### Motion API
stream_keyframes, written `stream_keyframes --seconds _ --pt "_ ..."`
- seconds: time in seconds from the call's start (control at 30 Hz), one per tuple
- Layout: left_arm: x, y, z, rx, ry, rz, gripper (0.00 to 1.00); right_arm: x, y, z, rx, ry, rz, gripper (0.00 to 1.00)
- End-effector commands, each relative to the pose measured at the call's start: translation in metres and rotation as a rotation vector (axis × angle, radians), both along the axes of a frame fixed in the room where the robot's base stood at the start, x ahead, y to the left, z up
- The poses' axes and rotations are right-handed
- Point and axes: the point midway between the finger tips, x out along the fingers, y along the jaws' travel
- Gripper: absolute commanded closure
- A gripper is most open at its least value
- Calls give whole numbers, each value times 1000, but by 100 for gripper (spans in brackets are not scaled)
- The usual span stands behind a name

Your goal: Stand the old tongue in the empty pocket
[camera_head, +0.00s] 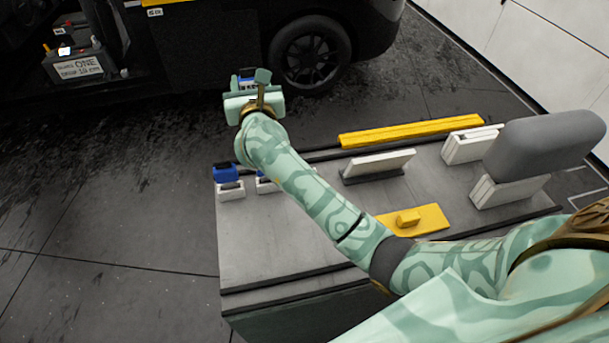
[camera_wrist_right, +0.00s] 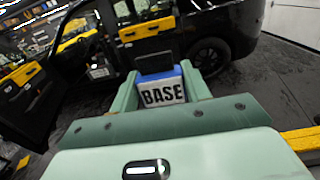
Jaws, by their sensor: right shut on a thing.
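My right gripper (camera_head: 250,82) is shut on a blue-and-white piece marked BASE, held in the air beyond the far left corner of the bench. In the right wrist view the piece (camera_wrist_right: 161,91) sits between the two green fingers (camera_wrist_right: 160,96), with a dark part above its blue band. I cannot tell whether this is the old tongue. On the bench's left end a blue piece (camera_head: 225,173) stands in a white holder (camera_head: 230,190). A second white holder (camera_head: 266,187) is partly hidden by my arm, so I cannot tell whether its pocket is empty. My left gripper is out of view.
The grey bench (camera_head: 255,245) also carries a yellow bar (camera_head: 410,131), a white panel on a stand (camera_head: 377,163), a yellow block plate (camera_head: 430,218) and a grey cushion (camera_head: 545,143). A dark car (camera_head: 220,50) stands behind. The bench's near left surface is clear.

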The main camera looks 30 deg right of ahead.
Motion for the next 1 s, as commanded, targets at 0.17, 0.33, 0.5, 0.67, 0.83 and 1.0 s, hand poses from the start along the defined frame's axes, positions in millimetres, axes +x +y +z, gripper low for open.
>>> stream_keyframes --seconds 0.17,0.33,0.5,0.67,0.83,1.0 --pt "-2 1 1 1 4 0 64 2 -2 -28 -4 6 2 76" --pt "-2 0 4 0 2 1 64 -35 -22 -48 -7 7 3 76" --pt "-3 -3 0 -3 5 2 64 -77 -47 -74 -6 9 3 76" --pt "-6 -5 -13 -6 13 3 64 -97 -59 -107 -6 8 3 76" --pt "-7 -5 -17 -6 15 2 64 -107 -64 -118 -4 5 3 76" --pt "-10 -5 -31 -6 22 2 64 -114 -69 -145 -3 8 3 80"
